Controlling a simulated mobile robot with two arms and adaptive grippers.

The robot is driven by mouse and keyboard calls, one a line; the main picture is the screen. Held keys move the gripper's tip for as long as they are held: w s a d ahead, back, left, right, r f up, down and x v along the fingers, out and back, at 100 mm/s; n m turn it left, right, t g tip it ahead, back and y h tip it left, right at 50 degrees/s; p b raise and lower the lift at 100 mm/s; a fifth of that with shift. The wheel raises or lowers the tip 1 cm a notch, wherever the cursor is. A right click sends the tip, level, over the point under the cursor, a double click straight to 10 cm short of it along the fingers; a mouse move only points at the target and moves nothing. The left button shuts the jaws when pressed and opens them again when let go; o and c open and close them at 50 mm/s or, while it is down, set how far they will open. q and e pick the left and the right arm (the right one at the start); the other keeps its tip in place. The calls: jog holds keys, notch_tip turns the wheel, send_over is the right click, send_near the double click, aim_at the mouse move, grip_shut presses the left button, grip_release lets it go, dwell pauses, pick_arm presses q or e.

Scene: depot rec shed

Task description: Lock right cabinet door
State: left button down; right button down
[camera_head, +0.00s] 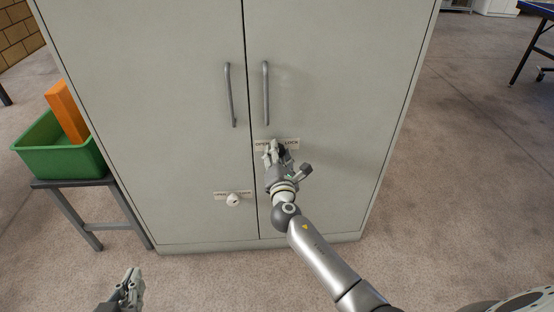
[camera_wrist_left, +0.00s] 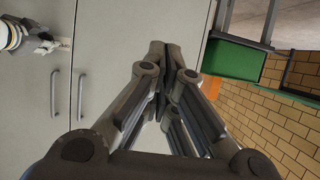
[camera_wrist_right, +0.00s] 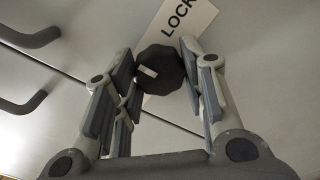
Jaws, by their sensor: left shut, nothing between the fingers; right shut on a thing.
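The grey cabinet's right door (camera_head: 335,70) is closed flush beside the left door (camera_head: 150,90). A label reading OPEN and LOCK (camera_head: 291,142) is on the right door below its handle (camera_head: 265,95). A dark faceted knob with a pale mark (camera_wrist_right: 160,70) sits over this label; the word LOCK (camera_wrist_right: 182,18) shows beside it. My right gripper (camera_head: 274,150) is at the knob, its fingers shut on it from both sides in the right wrist view (camera_wrist_right: 157,78). My left gripper (camera_head: 132,280) is shut and empty, low in front of the cabinet, apart from it.
A green bin (camera_head: 60,155) with an orange block (camera_head: 66,110) stands on a small table at left.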

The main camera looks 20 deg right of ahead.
pick_arm(q)
notch_tip(320, 180, up, 19)
jog(key=s+d+t+h+b, duration=0.1)
jog(key=t+h+b, duration=0.3)
jog(key=t, duration=0.8)
jog(key=shift+s+d, duration=0.35)
jog(key=shift+d, duration=0.25)
pick_arm(e)
jog(key=shift+r+m, duration=0.1)
jog(key=shift+m, duration=4.5)
jog(key=c, duration=0.9)
grip_release()
jog(key=shift+s+a, duration=0.1)
